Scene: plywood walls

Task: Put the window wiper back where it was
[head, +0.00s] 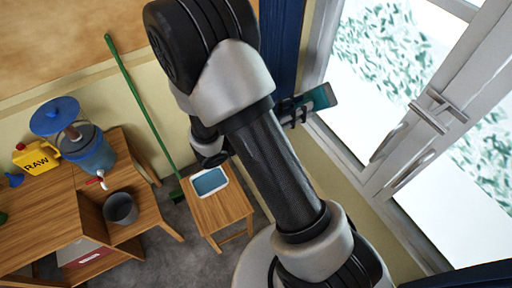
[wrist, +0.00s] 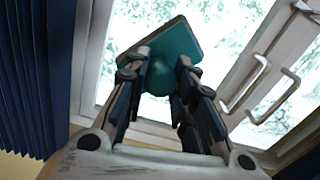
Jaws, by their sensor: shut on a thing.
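The window wiper (wrist: 172,38) is a teal piece seen in the wrist view between my fingers, in front of the bright window. In the head view the teal wiper (head: 318,98) sticks out to the right of my arm, beside the window frame. My gripper (wrist: 161,66) is shut on it and holds it in the air. In the head view my gripper (head: 292,110) is mostly hidden behind my arm. A small wooden stool (head: 228,212) stands below, bearing a white tray (head: 211,194) with a blue inside.
A glazed door or window (head: 400,110) with metal handles (head: 437,112) is at the right. A dark blue curtain (head: 283,40) hangs beside it. A green-handled broom (head: 140,95) leans on the wall.

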